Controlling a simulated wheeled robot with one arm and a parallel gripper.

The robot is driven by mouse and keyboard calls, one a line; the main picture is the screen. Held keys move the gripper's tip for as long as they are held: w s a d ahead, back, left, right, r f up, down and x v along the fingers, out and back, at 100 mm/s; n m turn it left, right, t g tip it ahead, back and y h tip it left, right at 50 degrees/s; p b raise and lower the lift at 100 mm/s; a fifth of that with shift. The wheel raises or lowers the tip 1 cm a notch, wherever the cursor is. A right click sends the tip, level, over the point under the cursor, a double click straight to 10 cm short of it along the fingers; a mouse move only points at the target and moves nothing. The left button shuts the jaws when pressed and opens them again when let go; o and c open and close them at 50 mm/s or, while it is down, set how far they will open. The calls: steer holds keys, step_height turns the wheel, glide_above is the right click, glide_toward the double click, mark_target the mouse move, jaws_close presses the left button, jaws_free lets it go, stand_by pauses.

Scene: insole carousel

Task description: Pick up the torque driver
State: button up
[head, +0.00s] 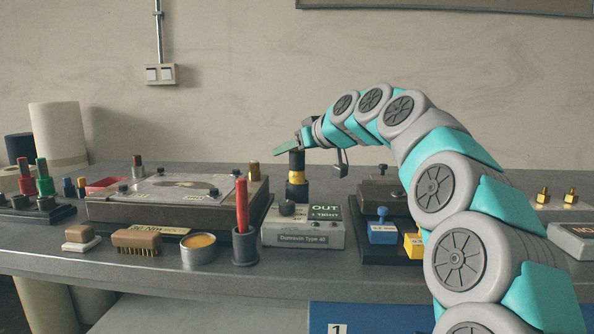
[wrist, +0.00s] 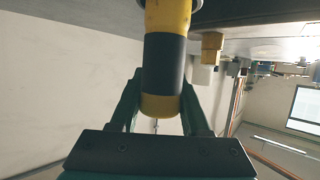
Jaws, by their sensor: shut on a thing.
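The torque driver (head: 296,176), a black and yellow banded cylinder, is upright behind the grey box marked OUT and TIGHT. My gripper (head: 292,150) is at its upper end, with green fingers reaching in from the right. In the wrist view the driver's yellow and black body (wrist: 163,62) lies between the two green fingers of my gripper (wrist: 162,90), which are shut on it. The grey box hides the driver's lower end in the head view, so I cannot tell whether it touches the bench.
The grey box (head: 290,236) is directly in front. A red pen in a dark cup (head: 245,247), a tin (head: 198,250) and a brush (head: 137,240) stand to its left. A flat fixture (head: 110,212) lies behind them. Blue and yellow blocks (head: 383,233) sit to the right, by my arm.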

jaws_close()
steer(key=shift+r, duration=0.2)
step_height(320, 180, up, 10)
steer(key=p, duration=0.2)
steer(key=shift+f, duration=0.2)
stand_by(0.8)
steer(key=shift+r+p, duration=0.1)
steer(key=shift+p, duration=0.2)
stand_by(0.9)
